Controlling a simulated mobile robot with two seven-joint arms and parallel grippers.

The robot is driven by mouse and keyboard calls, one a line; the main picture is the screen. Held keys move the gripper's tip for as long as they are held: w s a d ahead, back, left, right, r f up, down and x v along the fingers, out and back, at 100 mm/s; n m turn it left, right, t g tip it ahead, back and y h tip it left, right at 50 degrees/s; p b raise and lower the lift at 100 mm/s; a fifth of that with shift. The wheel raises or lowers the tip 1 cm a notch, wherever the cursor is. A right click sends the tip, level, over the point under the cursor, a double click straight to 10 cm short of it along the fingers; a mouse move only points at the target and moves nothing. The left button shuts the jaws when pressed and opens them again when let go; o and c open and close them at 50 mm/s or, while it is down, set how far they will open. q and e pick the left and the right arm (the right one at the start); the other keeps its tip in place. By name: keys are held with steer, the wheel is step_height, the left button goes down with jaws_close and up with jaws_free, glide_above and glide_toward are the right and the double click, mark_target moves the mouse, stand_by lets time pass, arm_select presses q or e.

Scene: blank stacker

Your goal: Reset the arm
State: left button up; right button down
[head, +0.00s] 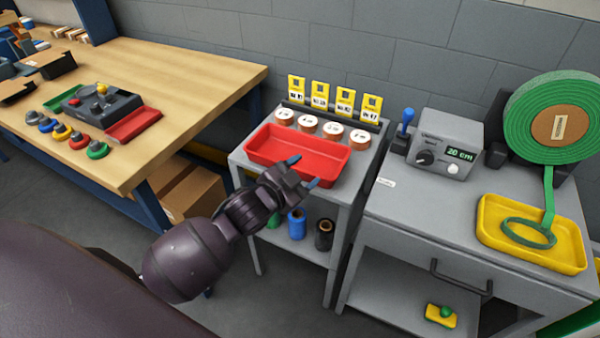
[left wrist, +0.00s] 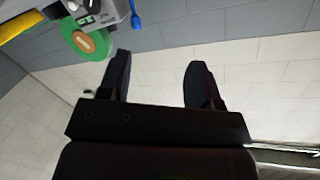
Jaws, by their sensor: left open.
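My left gripper (head: 303,171) is open and raised over the red tray (head: 298,157) on the small grey cart. Nothing shows between its fingers. In the left wrist view the two dark fingers (left wrist: 157,82) stand apart with only pale wall behind them. My left arm reaches in from the lower left in the head view. My right gripper is in neither view.
A wooden workbench (head: 200,75) with a control box (head: 100,103) and several coloured buttons stands at left. Labelled round pieces line the cart's back. At right, a grey cabinet (head: 400,215) bears a dispenser (head: 445,145), a green roll (head: 525,110) and a yellow tray (head: 487,232).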

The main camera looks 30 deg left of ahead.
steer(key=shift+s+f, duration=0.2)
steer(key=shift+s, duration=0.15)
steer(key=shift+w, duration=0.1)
arm_select(q)
steer(key=s+a+f+n+g+y, duration=0.2)
steer(key=s+f+n, duration=0.1)
steer(key=s+f, duration=0.5)
steer(key=s+a+f+n+g+y, duration=0.1)
steer(key=s+f+n+g+y, duration=0.1)
steer(key=s+f, duration=0.7)
steer(key=s+n+g, duration=0.1)
steer(key=s+n, duration=0.1)
steer(key=s, duration=0.4)
steer(key=shift+s+a+f, duration=0.2)
steer(key=shift+a+f, duration=0.1)
steer(key=shift+a, duration=0.05)
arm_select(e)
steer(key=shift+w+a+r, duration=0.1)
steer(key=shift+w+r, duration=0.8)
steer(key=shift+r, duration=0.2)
